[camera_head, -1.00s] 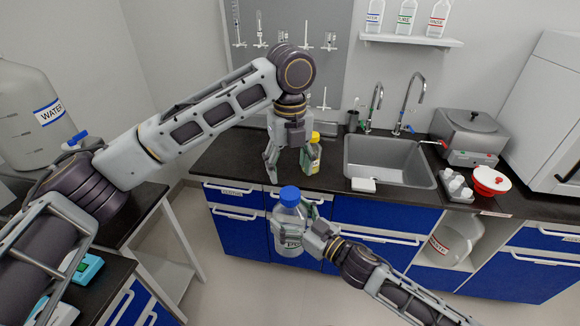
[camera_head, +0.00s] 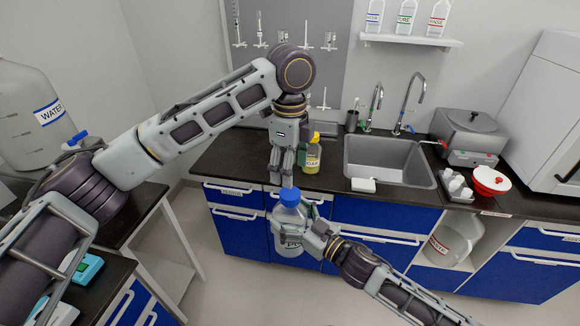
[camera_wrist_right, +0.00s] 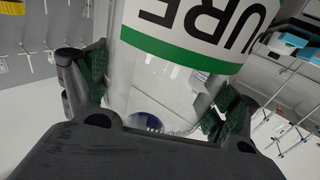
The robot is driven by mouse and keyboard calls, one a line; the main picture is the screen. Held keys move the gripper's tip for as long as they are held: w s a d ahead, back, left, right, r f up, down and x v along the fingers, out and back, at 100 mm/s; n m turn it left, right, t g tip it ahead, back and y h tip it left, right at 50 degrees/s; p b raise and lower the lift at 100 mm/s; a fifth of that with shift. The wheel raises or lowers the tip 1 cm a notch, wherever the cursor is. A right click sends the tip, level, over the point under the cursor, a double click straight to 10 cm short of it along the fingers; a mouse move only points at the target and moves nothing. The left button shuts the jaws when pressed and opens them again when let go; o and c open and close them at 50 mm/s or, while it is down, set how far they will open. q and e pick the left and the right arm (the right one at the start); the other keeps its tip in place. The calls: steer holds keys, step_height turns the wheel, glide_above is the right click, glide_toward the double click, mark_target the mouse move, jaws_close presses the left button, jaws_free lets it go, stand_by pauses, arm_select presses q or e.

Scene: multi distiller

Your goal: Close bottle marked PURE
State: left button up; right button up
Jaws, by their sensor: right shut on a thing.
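A clear bottle (camera_head: 289,218) with a blue cap (camera_head: 290,194) on its top stands upright in my right gripper (camera_head: 305,228), in front of the counter. In the right wrist view the bottle (camera_wrist_right: 165,85) fills the middle, with a green-banded label reading "URE" upside down. My right gripper's padded fingers (camera_wrist_right: 150,95) are shut on the bottle's two sides. My left gripper (camera_head: 282,180) points down just above the blue cap. Its fingers look close together from this angle, and I cannot tell whether they touch the cap or how wide they are apart.
A yellow-capped soap bottle (camera_head: 313,155) stands on the counter beside my left gripper. The sink (camera_head: 388,160) is to its right. A shelf (camera_head: 412,40) with several bottles hangs above. A large water jug (camera_head: 30,115) stands at the left.

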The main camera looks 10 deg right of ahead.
mark_target(290, 193)
arm_select(q)
steer(key=n, duration=1)
steer(key=shift+s+n, duration=0.1)
steer(key=shift+n, duration=0.2)
steer(key=n, duration=1)
stand_by(0.6)
steer(key=shift+f, duration=4)
